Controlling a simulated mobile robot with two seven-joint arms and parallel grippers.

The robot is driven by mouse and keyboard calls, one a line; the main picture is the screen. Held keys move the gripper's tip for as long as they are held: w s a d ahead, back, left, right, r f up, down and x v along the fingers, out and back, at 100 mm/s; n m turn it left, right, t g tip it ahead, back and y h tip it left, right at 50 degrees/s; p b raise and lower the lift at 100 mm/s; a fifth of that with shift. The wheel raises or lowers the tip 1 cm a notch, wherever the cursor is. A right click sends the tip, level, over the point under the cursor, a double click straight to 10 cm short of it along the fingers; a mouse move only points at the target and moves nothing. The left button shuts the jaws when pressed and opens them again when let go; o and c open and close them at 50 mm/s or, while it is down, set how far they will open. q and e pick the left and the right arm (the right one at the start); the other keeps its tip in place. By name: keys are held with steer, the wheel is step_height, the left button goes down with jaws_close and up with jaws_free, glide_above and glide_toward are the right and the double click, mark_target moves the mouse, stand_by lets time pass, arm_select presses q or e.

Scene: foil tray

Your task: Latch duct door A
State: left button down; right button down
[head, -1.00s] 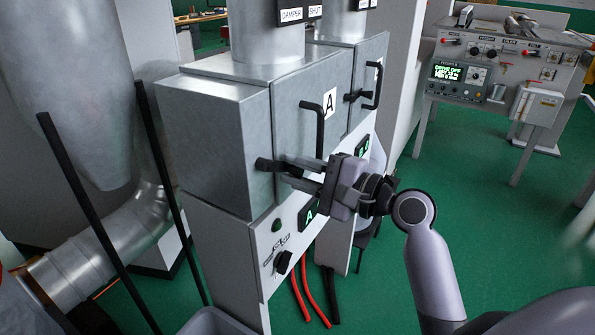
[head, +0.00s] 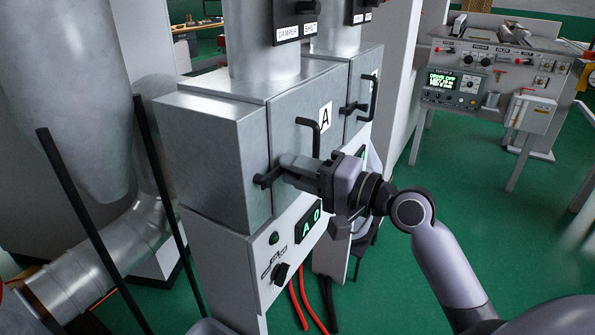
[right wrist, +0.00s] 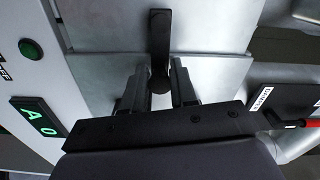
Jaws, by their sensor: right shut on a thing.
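Duct door A (head: 290,110) is a grey metal panel on the front of the duct box, with a white "A" label (head: 325,117) and a bent black pull handle (head: 315,135). It looks flush with the box. A black latch lever (head: 267,180) sits at the door's lower left edge, slanting across the seam. My right gripper (head: 285,166) is shut on this latch lever. In the right wrist view, its fingers (right wrist: 158,88) stand on both sides of the lever (right wrist: 160,40). My left gripper is not in view.
Below the door, a white panel carries a green display reading "A 0" (head: 311,221), a green button (head: 273,238) and a black knob (head: 281,274). A second duct door with a black handle (head: 372,98) stands just behind. A control bench (head: 500,75) is at right. Green floor lies between.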

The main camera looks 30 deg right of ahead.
steer(key=shift+a+f, duration=0.1)
steer(key=shift+f, duration=0.1)
steer(key=c, duration=1.1)
jaws_free()
steer(key=shift+r, duration=0.15)
steer(key=shift+o, duration=0.2)
steer(key=b+v, duration=0.1)
steer(key=v, duration=0.6)
steer(key=shift+b, duration=0.3)
